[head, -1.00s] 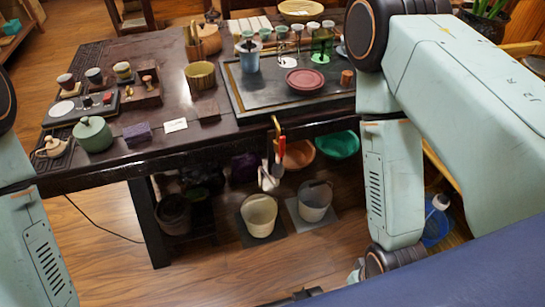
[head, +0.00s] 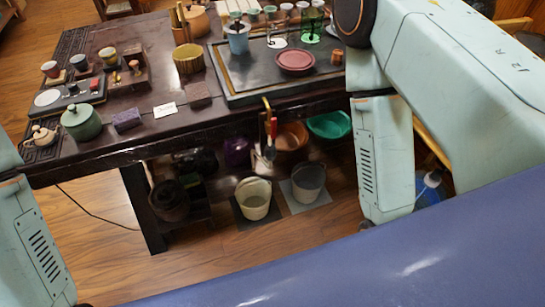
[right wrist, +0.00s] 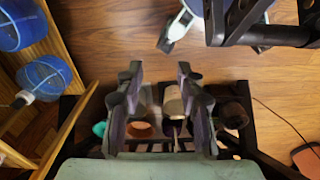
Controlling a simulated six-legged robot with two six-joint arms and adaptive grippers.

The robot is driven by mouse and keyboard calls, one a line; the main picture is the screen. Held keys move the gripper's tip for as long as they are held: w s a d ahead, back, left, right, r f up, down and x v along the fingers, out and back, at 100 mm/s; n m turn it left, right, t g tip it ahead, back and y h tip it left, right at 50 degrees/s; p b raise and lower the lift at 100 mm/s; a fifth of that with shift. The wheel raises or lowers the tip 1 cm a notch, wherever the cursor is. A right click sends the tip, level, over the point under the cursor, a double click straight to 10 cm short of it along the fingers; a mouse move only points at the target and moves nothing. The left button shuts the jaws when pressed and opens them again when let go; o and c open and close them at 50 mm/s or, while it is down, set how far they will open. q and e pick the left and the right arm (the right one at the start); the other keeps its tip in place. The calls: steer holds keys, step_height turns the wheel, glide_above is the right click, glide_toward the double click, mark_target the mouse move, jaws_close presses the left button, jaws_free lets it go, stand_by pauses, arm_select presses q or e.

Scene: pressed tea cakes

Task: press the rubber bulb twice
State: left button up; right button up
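I cannot make out a rubber bulb for certain in either view. My right gripper (right wrist: 158,78) shows in the right wrist view with its two dark fingers apart and nothing held between them. The floor and a pale bucket (right wrist: 173,103) show beyond the fingers. In the head view the right arm comes down in front of the table's right side, and its gripper is hidden. My left arm shows at the left edge of the head view, and its gripper is out of the picture.
A dark table (head: 130,157) holds a tea tray (head: 232,97), a red plate (head: 295,61), a green lidded pot (head: 82,122) and several cups. A green basin (head: 330,124) and two buckets sit below. Blue water jugs (right wrist: 42,78) stand on a wooden rack beside my right gripper.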

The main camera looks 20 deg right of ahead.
jaws_close()
stand_by(1.4)
